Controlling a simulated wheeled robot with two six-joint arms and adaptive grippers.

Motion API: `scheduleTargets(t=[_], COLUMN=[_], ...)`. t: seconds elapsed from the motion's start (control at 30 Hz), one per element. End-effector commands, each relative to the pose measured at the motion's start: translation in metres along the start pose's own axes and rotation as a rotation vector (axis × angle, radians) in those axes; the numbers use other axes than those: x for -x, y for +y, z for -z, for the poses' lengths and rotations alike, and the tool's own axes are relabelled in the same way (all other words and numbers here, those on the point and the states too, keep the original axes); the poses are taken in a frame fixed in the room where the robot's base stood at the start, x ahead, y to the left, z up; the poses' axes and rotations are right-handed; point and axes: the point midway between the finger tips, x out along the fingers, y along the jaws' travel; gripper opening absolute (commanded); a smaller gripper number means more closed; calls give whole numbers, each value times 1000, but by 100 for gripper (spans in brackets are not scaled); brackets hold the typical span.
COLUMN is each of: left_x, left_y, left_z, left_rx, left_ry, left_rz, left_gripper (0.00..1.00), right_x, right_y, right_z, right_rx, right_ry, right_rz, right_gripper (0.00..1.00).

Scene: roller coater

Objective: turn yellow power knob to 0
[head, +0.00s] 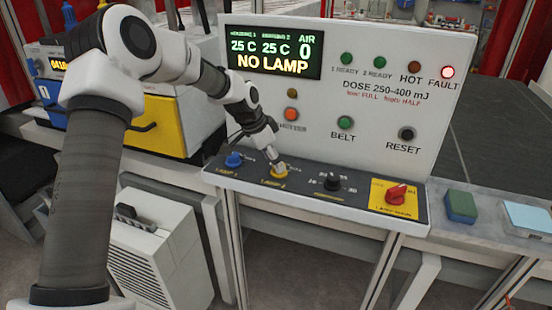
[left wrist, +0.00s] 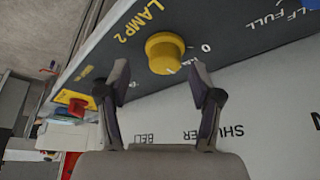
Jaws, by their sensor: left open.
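The yellow knob (head: 280,171) sits on the dark sloping strip of the control panel, second from the left. In the left wrist view the yellow knob (left wrist: 165,52) is round, labelled LAMP2, with a 0 printed to its right; its pointer is not clear. My left gripper (head: 276,163) is right at the knob in the head view and partly covers it. In the left wrist view my left gripper (left wrist: 160,77) is open, its fingers apart on either side below the knob, holding nothing. Contact with the knob cannot be told. My right gripper is not in view.
A blue knob (head: 234,159) is left of the yellow one; a black knob (head: 332,181) and red LAMP MAIN switch (head: 397,193) are right. The upright panel (head: 384,97) rises behind, its display (head: 272,52) reading NO LAMP. The FAULT lamp (head: 447,72) is lit red.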

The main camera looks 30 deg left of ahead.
Motion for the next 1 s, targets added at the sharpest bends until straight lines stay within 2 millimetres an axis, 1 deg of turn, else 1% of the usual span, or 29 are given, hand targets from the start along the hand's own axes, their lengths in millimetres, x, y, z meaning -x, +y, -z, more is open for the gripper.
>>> scheduleTargets(t=[0.03, 0.13, 0.33, 0.37, 0.4, 0.47, 0.5, 0.53, 0.83, 1.0], left_x=[-6, -14, -16, -16, -16, -16, -16, -16, -16, -15], left_y=[0, 0, 0, 0, 0, 0, 0, 0, 1, 2], left_z=[0, 0, 0, 0, 0, 0, -1, -1, -1, -1], left_rx=[0, 1, 0, 0, 0, 1, 1, 1, 12, 57], left_ry=[-3, -2, 0, 0, -1, -1, -1, -1, -4, -5], left_rz=[-1, 1, 1, 1, 1, 1, 0, 0, 2, 19], left_gripper=[65, 65, 65, 61, 47, 26, 12, 5, 5, 5], right_x=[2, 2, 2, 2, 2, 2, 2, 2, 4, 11], right_y=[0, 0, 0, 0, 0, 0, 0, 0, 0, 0], right_z=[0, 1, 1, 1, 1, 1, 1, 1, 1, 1], right_rx=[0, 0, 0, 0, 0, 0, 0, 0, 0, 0], right_ry=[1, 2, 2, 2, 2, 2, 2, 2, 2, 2], right_rz=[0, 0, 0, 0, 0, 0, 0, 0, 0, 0], right_gripper=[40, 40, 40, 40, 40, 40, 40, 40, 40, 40])
